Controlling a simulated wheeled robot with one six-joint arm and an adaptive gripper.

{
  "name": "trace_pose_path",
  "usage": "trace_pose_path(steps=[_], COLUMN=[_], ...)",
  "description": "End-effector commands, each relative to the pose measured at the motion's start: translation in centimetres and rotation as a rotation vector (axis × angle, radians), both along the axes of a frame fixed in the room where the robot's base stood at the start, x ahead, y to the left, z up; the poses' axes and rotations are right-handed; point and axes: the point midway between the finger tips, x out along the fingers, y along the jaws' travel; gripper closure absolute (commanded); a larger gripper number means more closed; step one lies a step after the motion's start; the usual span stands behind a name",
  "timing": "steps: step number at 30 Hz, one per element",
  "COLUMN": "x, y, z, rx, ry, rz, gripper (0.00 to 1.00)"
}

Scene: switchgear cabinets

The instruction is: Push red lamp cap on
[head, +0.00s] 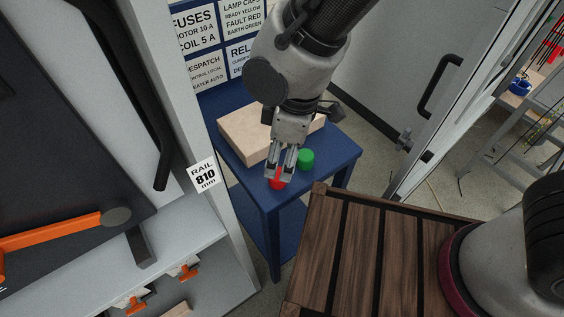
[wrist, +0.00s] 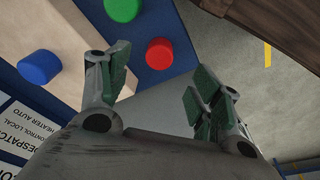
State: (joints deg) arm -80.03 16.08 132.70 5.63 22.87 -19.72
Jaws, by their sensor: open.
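The red lamp cap (head: 277,181) is on the blue side table (head: 330,165), near its front edge. In the wrist view the red cap (wrist: 159,53) lies beyond the fingertips, between the two fingers and nearer the left one. My gripper (head: 281,172) is open and empty, pointing down above the red cap; its fingers partly cover the cap in the head view. A green cap (head: 306,158) stands on the table to the right of the red one. The green cap (wrist: 122,8) is at the top edge in the wrist view.
A pale wooden block (head: 243,138) lies on the table behind my gripper. A blue cap (wrist: 39,67) sits on it in the wrist view. A slatted wooden surface (head: 375,250) is in front.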

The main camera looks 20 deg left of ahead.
Motion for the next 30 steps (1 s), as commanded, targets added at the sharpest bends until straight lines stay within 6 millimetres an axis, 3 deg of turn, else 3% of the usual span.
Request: trace_pose_path(steps=[15,24,30], x=[-0.1,0.0,0.0], y=[1.1,1.2,1.2], z=[-7.0,-7.7,-7.7], rx=[-0.004,-0.001,-0.002], ry=[0.0,0.0,0.001], rz=[0.009,0.008,0.008], gripper=[0.36,0.36,0.7])
